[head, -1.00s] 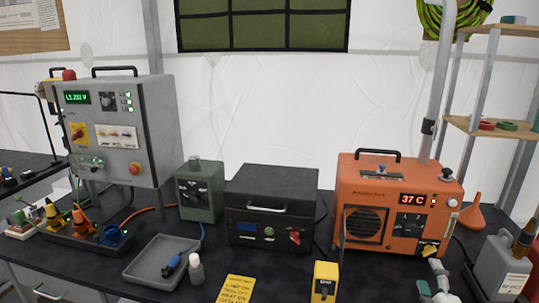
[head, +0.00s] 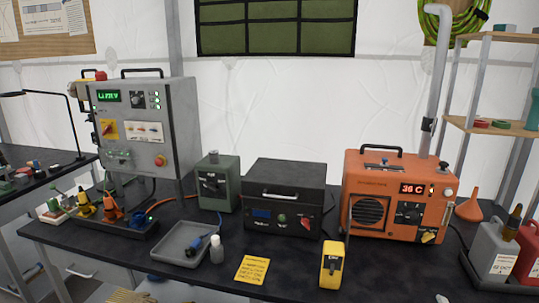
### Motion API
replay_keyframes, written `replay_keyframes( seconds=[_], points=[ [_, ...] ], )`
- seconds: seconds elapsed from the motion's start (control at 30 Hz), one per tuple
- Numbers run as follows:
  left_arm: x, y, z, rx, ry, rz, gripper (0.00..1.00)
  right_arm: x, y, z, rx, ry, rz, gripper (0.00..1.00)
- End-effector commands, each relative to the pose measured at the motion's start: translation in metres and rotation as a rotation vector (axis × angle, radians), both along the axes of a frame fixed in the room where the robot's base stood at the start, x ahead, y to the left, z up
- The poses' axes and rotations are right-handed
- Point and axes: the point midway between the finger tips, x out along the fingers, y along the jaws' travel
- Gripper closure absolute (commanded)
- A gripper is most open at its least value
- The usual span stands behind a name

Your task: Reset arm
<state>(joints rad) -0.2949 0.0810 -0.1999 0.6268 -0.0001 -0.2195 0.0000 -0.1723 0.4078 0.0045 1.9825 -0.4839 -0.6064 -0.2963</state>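Neither of my grippers can be made out in the head view. A small pale bit shows at the bottom edge, right of centre; it may be part of my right arm, but too little shows to tell. No held object is visible. On the dark bench (head: 300,262) stand a grey control cabinet (head: 150,120), a green box (head: 218,183), a black case with a handle (head: 284,190) and an orange heater (head: 395,190) reading 36 C.
Grey (head: 492,252) and red (head: 530,255) canisters stand at right. The bench between the note and yellow device is clear.

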Motion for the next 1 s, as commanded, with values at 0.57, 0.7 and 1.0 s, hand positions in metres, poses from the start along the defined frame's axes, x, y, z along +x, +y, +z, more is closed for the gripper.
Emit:
replay_keyframes(
  seconds=[0.57,0.7,1.0],
  points=[
    [-0.009,0.001,-0.001,0.001,0.015,0.000,0.60,-0.171,0.109,-0.104,0.696,0.528,-0.294,0.32],
    [-0.009,0.000,-0.001,0.001,0.015,0.000,0.60,-0.210,0.134,-0.110,0.802,0.648,-0.348,0.32],
    [-0.008,0.000,-0.001,0.001,0.013,0.001,0.60,-0.271,0.173,-0.117,0.945,0.854,-0.431,0.32]
  ],
)
